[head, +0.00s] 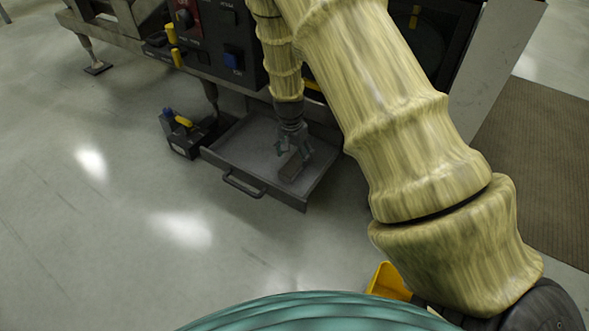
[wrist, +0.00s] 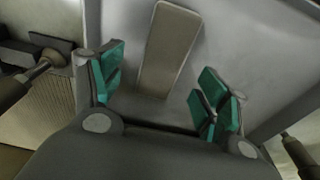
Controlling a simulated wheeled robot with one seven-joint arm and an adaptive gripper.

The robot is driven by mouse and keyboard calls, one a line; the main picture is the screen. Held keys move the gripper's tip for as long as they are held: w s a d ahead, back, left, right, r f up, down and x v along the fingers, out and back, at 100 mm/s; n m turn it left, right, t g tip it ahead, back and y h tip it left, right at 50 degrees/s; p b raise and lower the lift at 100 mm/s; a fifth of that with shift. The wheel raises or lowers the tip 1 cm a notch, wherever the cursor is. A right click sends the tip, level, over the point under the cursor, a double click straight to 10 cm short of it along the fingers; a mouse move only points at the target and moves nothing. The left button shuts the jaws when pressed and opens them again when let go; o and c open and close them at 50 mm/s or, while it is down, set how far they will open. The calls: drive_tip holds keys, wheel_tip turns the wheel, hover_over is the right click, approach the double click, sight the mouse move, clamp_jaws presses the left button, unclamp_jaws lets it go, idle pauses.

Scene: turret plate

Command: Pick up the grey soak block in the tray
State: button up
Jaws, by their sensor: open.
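The grey soak block (head: 292,168) lies in the open grey tray (head: 238,160), near its right side in the head view. My gripper (head: 294,148) is over the tray, pointing down at the block and partly covering it. In the wrist view the block (wrist: 168,48) is a long grey-brown bar, slightly tilted. It lies ahead of and between my gripper's green-padded fingers (wrist: 160,88). The fingers are spread and empty, with a gap on both sides of the block. I cannot tell the exact height of the fingers above the tray floor.
The tray has a front handle (head: 243,186) and low walls around it. A dark box with blue and yellow parts (head: 182,135) stands on the floor left of the tray. A machine panel (head: 212,45) rises behind. The floor in front is clear.

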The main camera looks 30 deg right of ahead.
sight(294, 162)
drive_tip(key=shift+w+d+f+b, duration=0.1)
drive_tip(key=shift+w+f+b, duration=0.1)
drive_tip(key=shift+f+b, duration=1.05)
drive_tip(key=shift+w+d+f+b, duration=0.15)
drive_tip(key=shift+f+b, duration=0.65)
drive_tip(key=shift+f, duration=0.7)
drive_tip(key=shift+a, duration=0.1)
drive_tip(key=shift+r, duration=0.1)
drive_tip(key=c, duration=1.2)
